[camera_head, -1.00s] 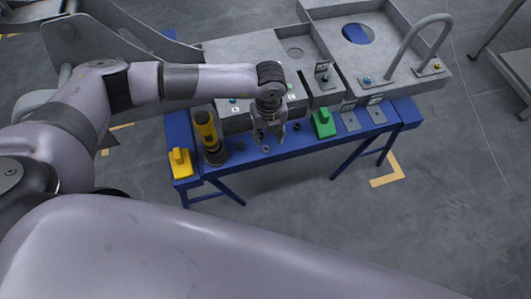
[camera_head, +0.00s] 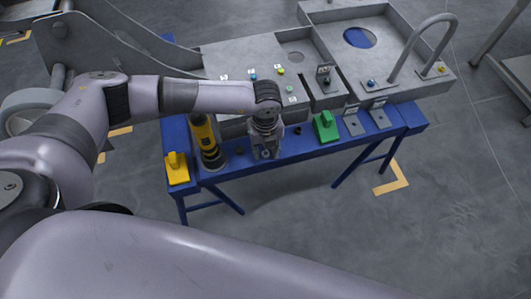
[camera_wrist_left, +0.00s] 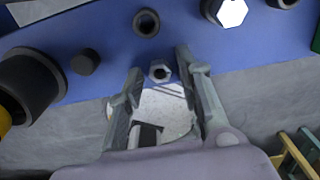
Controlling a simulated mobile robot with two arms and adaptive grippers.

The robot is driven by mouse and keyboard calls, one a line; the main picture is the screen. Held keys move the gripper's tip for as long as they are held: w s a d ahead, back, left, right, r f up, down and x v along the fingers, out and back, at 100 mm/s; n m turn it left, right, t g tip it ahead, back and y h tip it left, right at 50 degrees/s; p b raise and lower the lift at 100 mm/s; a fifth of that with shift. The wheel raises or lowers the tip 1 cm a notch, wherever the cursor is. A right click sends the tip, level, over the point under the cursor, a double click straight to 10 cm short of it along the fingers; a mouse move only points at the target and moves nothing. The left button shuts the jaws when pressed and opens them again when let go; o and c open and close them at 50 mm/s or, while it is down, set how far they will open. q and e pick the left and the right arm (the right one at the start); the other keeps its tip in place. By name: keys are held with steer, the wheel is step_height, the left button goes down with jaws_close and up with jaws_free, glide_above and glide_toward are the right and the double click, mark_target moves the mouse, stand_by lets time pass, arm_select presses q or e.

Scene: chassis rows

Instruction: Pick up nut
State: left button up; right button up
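A small grey hex nut (camera_wrist_left: 160,71) lies on the blue table (camera_wrist_left: 110,25) close to its front edge. My left gripper (camera_wrist_left: 160,82) is open, with its two fingertips on either side of this nut in the left wrist view and nothing clamped. I cannot tell whether the fingers touch it. In the head view my left gripper (camera_head: 266,152) points down at the table's front part and hides the nut. A dark ring-shaped piece (camera_wrist_left: 146,22) lies just beyond the nut. My right gripper is not in view.
A yellow-and-black tool (camera_head: 206,142) and a yellow block (camera_head: 177,168) stand left of the gripper. A green block (camera_head: 325,126) and a small dark piece (camera_head: 297,130) are to its right. A dark round cap (camera_wrist_left: 85,62) lies nearby. Grey metal chassis trays (camera_head: 240,60) fill the back.

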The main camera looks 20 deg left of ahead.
arm_select(q)
jaws_close()
steer(key=shift+r, duration=0.1)
